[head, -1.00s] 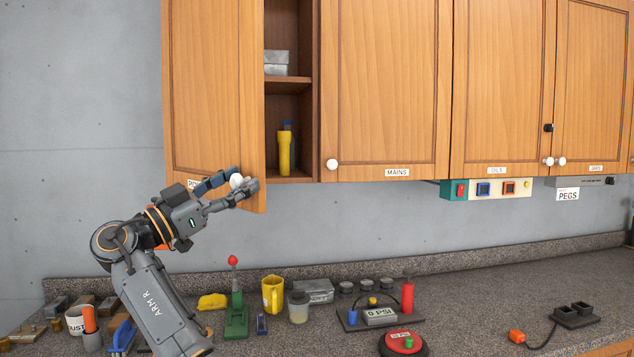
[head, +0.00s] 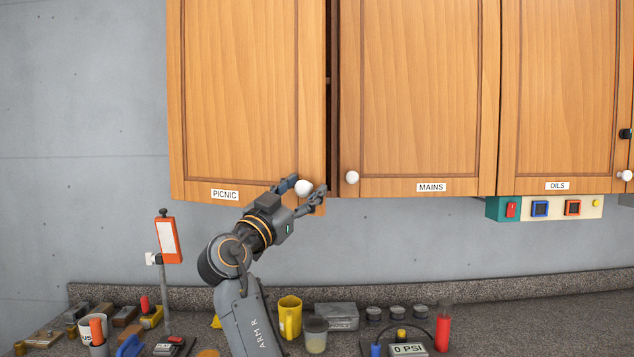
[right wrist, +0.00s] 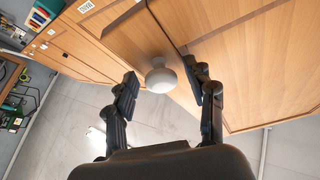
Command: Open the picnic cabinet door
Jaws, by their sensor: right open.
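The PICNIC cabinet door (head: 245,95) is a wooden panel at the left of the wall cabinets in the head view. It stands slightly ajar, with a narrow dark gap along its right edge; the inside is almost hidden. Its white round knob (head: 303,187) sits near the lower right corner. My right gripper (head: 306,189) is open, with one finger on each side of the knob. In the right wrist view the knob (right wrist: 161,75) shows between the two spread fingers (right wrist: 160,84); I cannot tell whether they touch it. My left gripper is not in view.
The MAINS door (head: 418,95) and its knob (head: 352,177) are close on the right. Below, the counter holds a yellow mug (head: 290,318), a red cylinder (head: 443,330) and an orange-framed stand (head: 168,240). Bare wall lies to the left.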

